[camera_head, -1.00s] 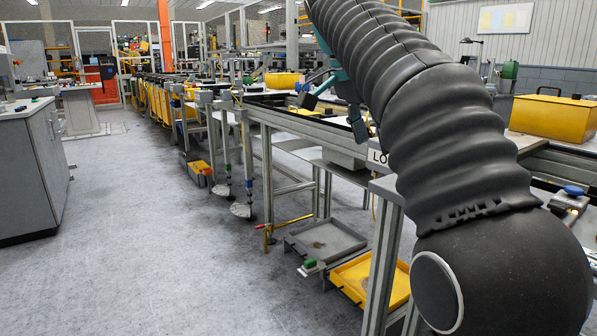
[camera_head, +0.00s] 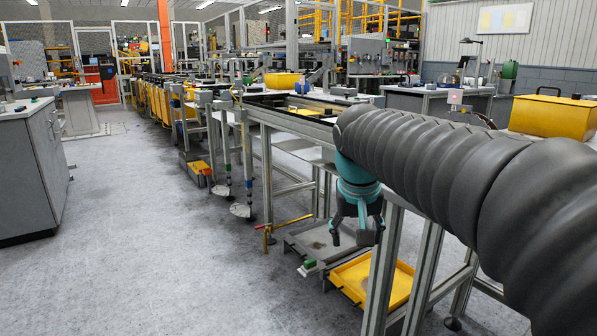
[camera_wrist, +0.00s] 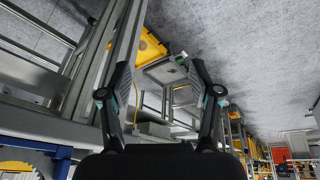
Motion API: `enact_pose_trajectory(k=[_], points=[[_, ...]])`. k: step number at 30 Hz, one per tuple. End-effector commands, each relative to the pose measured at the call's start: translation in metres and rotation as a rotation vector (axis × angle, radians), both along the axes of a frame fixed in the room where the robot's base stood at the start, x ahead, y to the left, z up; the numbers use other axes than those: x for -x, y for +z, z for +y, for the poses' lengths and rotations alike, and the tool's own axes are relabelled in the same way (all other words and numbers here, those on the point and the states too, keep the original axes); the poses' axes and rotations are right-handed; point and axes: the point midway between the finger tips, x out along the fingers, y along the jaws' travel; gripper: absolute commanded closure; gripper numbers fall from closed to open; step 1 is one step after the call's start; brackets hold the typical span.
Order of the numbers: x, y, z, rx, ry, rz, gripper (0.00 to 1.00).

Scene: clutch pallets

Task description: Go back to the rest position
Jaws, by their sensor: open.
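My gripper (camera_head: 356,230) hangs pointing down at the end of my black-sleeved arm, in front of the metal-framed conveyor line in the head view. Its teal body and dark fingers show clearly. In the wrist view my gripper (camera_wrist: 163,80) has its two fingers spread wide with nothing between them. The fingers appear clear of the frame. No held object shows in either view.
The conveyor line's frame (camera_head: 262,175) runs away to the back left. A grey tray (camera_head: 305,240) and a yellow tray (camera_head: 385,285) sit low beneath it. A yellow box (camera_head: 553,115) stands at right. A grey cabinet (camera_head: 35,170) is at left, with open floor (camera_head: 150,230) between.

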Motion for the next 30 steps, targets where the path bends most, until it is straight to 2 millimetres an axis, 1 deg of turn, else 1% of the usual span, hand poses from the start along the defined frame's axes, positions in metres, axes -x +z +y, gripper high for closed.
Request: enact_pose_trajectory(k=[1,5,6,8,12,16,18,20,24,30], points=[[0.018,-0.012,-0.004,-0.006,0.033,-0.005,0.37],[0.059,-0.046,-0.012,-0.021,0.111,-0.023,0.37],[0.073,-0.056,-0.014,-0.025,0.127,-0.03,0.37],[0.095,-0.073,-0.018,-0.033,0.143,-0.04,0.37],[0.144,-0.107,-0.028,-0.057,0.136,-0.06,0.37],[0.184,-0.131,-0.035,-0.076,0.097,-0.066,0.37],[0.197,-0.135,-0.039,-0.078,0.082,-0.08,0.37],[0.203,-0.133,-0.042,-0.077,0.073,-0.1,0.37],[0.207,-0.121,-0.049,-0.074,0.057,-0.145,0.37],[0.207,-0.12,-0.051,-0.073,0.047,-0.15,0.37]])
